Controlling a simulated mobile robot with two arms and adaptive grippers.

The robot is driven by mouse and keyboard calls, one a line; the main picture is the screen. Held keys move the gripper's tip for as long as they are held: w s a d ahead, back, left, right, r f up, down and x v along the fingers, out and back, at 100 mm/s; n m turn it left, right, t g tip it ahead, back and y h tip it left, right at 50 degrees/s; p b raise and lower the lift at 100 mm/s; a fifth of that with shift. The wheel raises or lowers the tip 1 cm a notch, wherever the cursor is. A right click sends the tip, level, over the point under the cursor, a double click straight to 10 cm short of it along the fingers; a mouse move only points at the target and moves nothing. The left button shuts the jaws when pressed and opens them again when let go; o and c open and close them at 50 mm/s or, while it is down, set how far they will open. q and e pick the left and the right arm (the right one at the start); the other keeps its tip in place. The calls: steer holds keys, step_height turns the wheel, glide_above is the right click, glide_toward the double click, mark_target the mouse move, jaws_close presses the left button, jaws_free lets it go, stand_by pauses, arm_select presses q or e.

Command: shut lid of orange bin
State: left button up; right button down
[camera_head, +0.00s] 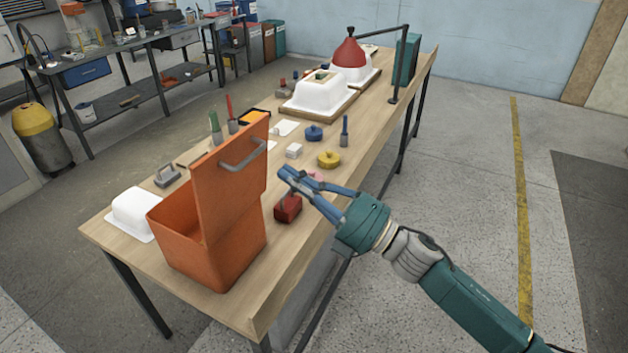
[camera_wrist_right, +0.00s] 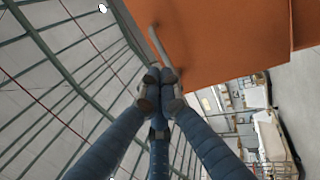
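The orange bin (camera_head: 215,255) stands at the near end of the wooden table. Its lid (camera_head: 228,185) is open and stands upright, with a grey bar handle (camera_head: 243,153) on the side facing me. My right gripper (camera_head: 287,176) is to the right of the lid, above the table, and looks apart from the handle. In the right wrist view its fingertips (camera_wrist_right: 160,90) are together with nothing seen between them. The orange lid (camera_wrist_right: 220,35) and its handle (camera_wrist_right: 160,48) show beyond them. My left gripper is not in view.
A small red block-like object (camera_head: 288,208) lies on the table below my right gripper. A white tub shell (camera_head: 132,212) lies left of the bin. Tools, a yellow disc (camera_head: 328,159) and white moulds (camera_head: 318,95) stand farther back.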

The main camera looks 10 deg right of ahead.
steer(key=p+x, duration=0.2)
steer(key=x, duration=0.3)
steer(key=shift+w+a+r, duration=0.1)
steer(key=shift+w+a, duration=0.05)
steer(key=shift+a, duration=0.05)
